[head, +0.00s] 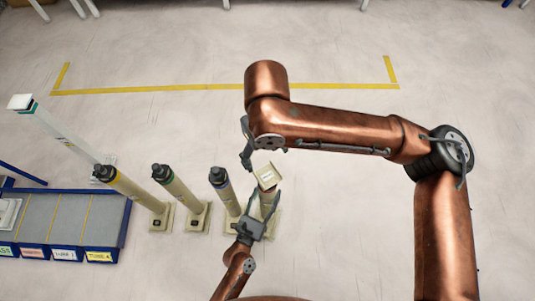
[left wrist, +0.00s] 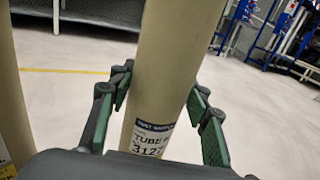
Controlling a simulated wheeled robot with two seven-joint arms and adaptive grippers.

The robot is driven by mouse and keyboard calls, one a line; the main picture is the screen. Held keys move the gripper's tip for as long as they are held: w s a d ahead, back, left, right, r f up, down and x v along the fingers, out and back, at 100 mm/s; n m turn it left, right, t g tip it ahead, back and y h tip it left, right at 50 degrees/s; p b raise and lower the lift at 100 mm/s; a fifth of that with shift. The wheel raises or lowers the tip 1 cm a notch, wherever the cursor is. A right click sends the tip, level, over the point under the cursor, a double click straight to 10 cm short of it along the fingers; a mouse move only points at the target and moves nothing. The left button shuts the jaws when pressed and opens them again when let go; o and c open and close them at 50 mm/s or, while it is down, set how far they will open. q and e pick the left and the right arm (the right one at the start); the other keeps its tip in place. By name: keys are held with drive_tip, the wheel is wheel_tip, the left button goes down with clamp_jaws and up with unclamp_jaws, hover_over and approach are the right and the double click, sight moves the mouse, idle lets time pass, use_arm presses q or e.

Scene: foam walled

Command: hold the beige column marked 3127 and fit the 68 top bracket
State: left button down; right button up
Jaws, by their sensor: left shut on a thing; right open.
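The beige column (head: 267,204) stands upright on a beige foot at the right end of a row. In the left wrist view the column (left wrist: 172,70) carries a white label reading 3127. My left gripper (head: 258,212) is shut around its upper part, with green pads (left wrist: 163,108) on both sides. A beige block with a pale top face, apparently the top bracket (head: 267,176), sits at the column's top. I cannot read a 68 or tell whether it is fully seated. My right gripper (head: 246,145) is open and empty, just above and left of the block.
Three capped columns stand to the left, the nearest (head: 219,178) close beside the held one. A leaning-looking white column (head: 58,130) is farther left. A blue-edged bench with labelled compartments (head: 125,225) fills the lower left. Floor behind and to the right is clear, with yellow tape (head: 160,90).

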use_arm(q)
drive_tip(key=c, duration=1)
unclamp_jaws()
drive_tip(key=shift+o, duration=0.2)
